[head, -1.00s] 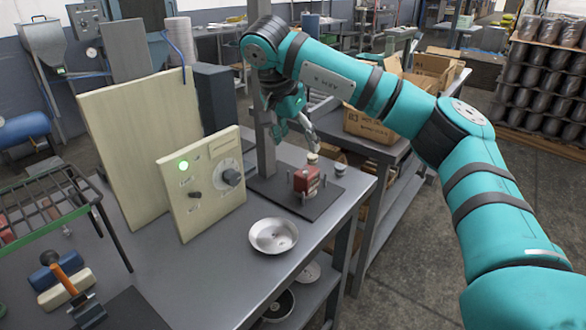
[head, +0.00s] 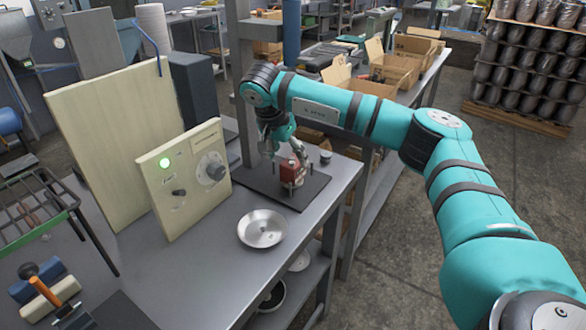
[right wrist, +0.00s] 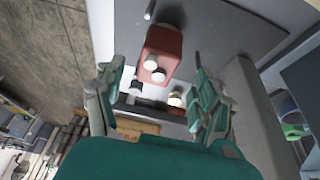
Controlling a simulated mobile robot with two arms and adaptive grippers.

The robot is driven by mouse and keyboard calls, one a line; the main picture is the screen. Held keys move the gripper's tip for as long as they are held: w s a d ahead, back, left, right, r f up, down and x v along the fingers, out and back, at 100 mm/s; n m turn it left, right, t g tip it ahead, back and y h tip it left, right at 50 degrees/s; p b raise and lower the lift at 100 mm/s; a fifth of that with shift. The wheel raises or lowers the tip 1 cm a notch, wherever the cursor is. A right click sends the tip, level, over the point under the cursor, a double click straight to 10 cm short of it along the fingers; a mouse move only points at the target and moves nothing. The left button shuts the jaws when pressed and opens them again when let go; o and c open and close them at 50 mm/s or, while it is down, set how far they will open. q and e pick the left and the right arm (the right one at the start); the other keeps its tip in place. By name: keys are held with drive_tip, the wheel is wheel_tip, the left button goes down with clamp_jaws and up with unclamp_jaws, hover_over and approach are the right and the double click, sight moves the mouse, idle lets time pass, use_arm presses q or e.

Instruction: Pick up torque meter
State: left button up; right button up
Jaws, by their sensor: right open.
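The torque meter, which I take to be the small red device (head: 290,171), stands on a dark mat (head: 307,189) on the grey bench. My right gripper (head: 293,154) is just above it, pointing down, and partly covers its top. In the right wrist view, the red body (right wrist: 161,42) with pale round knobs shows between and beyond the two spread fingertips of the right gripper (right wrist: 155,78). The fingers look apart from the device, with nothing held. My left gripper is not in view.
A control panel (head: 188,190) with a green light and dial stands left of the mat. A metal bowl (head: 262,228) sits in front near the bench edge. A small dark round item (head: 326,157) is behind the device. A grey post (head: 245,115) rises beside my arm.

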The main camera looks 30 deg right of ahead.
sight(291, 159)
drive_tip(key=shift+d+f, duration=0.2)
drive_tip(key=shift+f, duration=0.2)
drive_tip(key=p+x, duration=0.1)
drive_tip(key=x, duration=0.2)
drive_tip(key=shift+s+d+f, duration=0.1)
drive_tip(key=shift+d+f, duration=0.1)
drive_tip(key=shift+f, duration=0.05)
drive_tip(key=shift+d+f, duration=0.1)
drive_tip(key=shift+f, duration=0.3)
drive_tip(key=c, duration=1.4)
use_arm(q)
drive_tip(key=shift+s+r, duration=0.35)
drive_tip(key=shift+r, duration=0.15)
use_arm(e)
drive_tip(key=shift+r, duration=0.1)
drive_tip(key=shift+c, duration=0.3)
drive_tip(key=shift+r, duration=0.1)
